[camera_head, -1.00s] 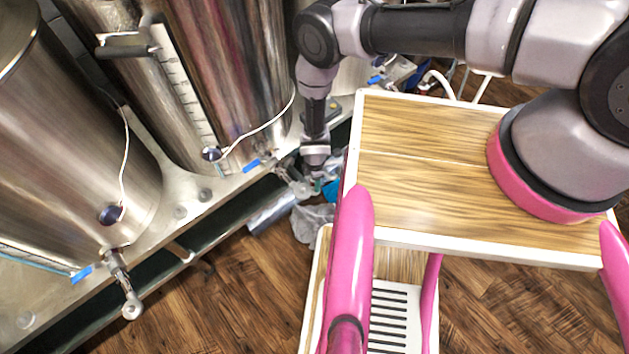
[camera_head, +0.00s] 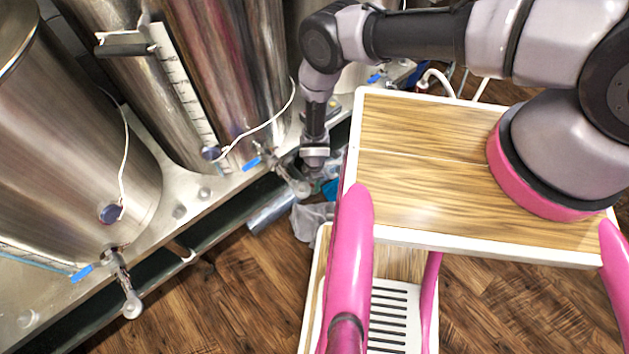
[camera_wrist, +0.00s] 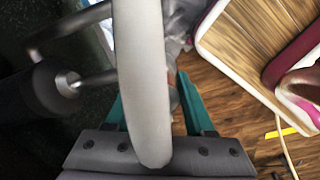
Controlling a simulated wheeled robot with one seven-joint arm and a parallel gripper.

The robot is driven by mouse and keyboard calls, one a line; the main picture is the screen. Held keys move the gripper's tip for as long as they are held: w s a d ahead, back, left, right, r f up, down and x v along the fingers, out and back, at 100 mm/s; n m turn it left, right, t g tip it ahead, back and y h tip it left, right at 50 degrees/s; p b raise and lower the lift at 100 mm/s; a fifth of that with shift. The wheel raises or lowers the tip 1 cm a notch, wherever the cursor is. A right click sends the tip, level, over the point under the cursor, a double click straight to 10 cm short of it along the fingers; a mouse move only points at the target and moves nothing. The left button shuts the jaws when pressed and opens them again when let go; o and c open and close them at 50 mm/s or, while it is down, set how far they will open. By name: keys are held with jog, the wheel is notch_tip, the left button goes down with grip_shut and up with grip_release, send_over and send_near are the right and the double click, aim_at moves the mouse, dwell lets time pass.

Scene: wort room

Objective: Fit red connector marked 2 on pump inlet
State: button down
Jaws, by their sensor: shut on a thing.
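My gripper (camera_wrist: 160,95) shows teal fingers at the bottom middle of the wrist view. A thick pale tube-like part (camera_wrist: 142,70) crosses close to the camera and hides much of the space between them. A small red patch (camera_wrist: 171,78) beside the tube, near the fingertips, looks like the red connector; its mark cannot be read. The gripper is shut on it as far as I can tell. A dark cylinder with steel stubs (camera_wrist: 74,84) lies left of the fingers and may be the pump; which stub is the inlet is unclear.
Steel tanks (camera_head: 225,75) with valves stand on a pale ledge at left. A wooden-topped cart (camera_head: 420,130) stands right of my gripper. Crumpled clear plastic (camera_head: 312,222) and a metal cylinder (camera_head: 270,212) lie below it. The wooden floor (camera_head: 215,300) at front is clear.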

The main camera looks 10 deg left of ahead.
jog(key=shift+f, duration=0.5)
jog(key=shift+c, duration=0.9)
grip_release()
notch_tip(320, 180, up, 11)
jog(key=shift+f, duration=0.1)
